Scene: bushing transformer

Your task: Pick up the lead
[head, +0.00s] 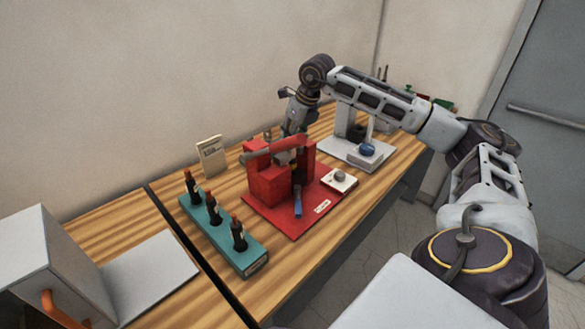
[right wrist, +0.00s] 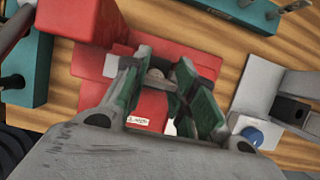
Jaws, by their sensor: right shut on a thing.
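In the right wrist view, the green-padded fingers of my right gripper (right wrist: 160,88) are closed around a small grey piece (right wrist: 157,76), likely the lead. Most of this piece is hidden by the fingers, so its full shape cannot be told. The fixture's red base plate (head: 290,224) lies flat below, with a blue part (head: 298,208) at its front. My left gripper is not in view.
A teal rack (head: 225,238) with several black, orange-tipped pieces stands left of the fixture. A white stand with a blue knob (head: 366,150) is to the right. A small white box (head: 340,179) sits beside the fixture. A grey cabinet (head: 50,265) is at left.

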